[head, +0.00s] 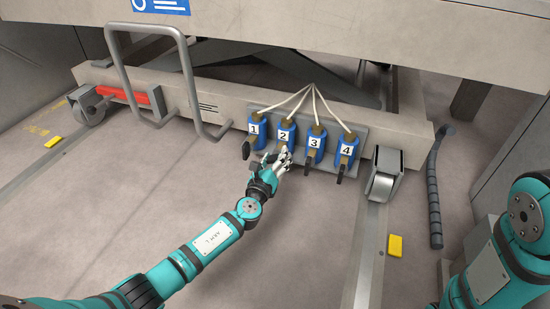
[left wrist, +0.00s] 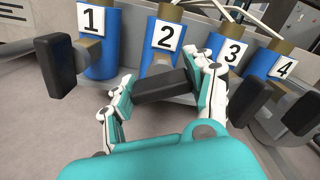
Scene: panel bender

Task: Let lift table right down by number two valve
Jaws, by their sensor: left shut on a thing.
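The number two valve (head: 287,124) is a blue block with a white "2" label, second from the left in a row on the lift table's lower beam (head: 220,98). It also shows in the left wrist view (left wrist: 164,58). My left gripper (head: 281,160) is at its lower front. In the left wrist view its white fingers (left wrist: 165,82) are closed on both ends of the valve's black handle (left wrist: 160,86). This handle lies nearly crosswise there, unlike the handles of valves one, three and four. My right gripper is out of view; only part of its arm shows.
Valves one (head: 257,124), three (head: 317,130) and four (head: 349,138) stand close beside, with black handles hanging down. White hoses rise behind them. A grey frame handle (head: 115,60), a roller (head: 384,180) and a dark hose (head: 434,195) flank the row.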

